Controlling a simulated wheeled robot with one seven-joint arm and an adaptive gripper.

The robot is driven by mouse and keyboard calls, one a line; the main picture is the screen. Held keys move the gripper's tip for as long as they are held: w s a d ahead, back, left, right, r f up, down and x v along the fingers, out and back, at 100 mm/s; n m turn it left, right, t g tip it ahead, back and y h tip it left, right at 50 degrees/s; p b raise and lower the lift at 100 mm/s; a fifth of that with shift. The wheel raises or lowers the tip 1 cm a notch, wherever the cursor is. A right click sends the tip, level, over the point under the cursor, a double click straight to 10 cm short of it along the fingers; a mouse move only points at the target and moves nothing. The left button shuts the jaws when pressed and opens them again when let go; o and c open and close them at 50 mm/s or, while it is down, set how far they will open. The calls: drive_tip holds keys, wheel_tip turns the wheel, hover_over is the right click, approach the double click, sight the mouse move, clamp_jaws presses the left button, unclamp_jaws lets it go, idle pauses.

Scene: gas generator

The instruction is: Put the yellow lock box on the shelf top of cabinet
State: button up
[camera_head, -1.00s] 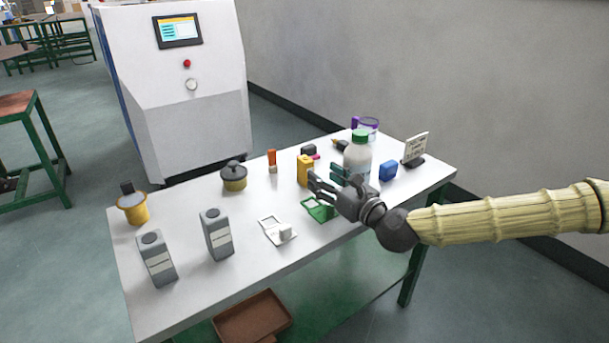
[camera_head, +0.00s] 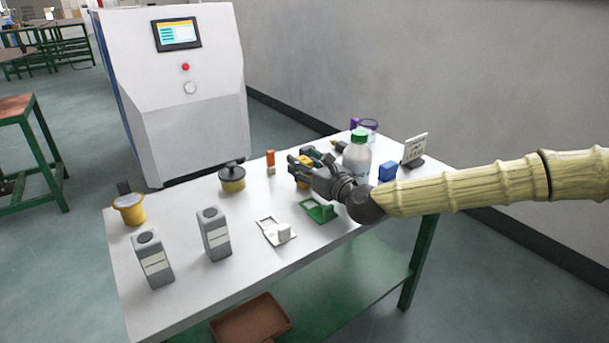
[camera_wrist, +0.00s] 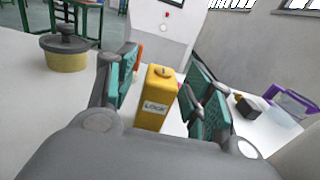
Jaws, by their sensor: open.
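The yellow lock box (camera_wrist: 154,112) stands upright on the white tabletop, with a label on its front. In the head view the lock box (camera_head: 302,184) is mostly hidden behind my gripper. My gripper (camera_head: 298,168) is open at the box. In the wrist view the fingers of my gripper (camera_wrist: 160,80) are on either side of the box, with gaps showing. A large white cabinet-like machine (camera_head: 190,120) with a screen stands behind the table; I cannot tell whether it is the cabinet meant.
A white bottle with a green cap (camera_head: 357,158) stands close to my gripper. A green holder (camera_head: 320,212), a white holder (camera_head: 278,234), a blue box (camera_head: 388,171) and a yellow-black pot (camera_head: 232,178) are nearby. Two grey boxes stand at the table's front left.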

drive_tip(key=shift+w+a, duration=0.1)
clamp_jaws()
idle(0.3)
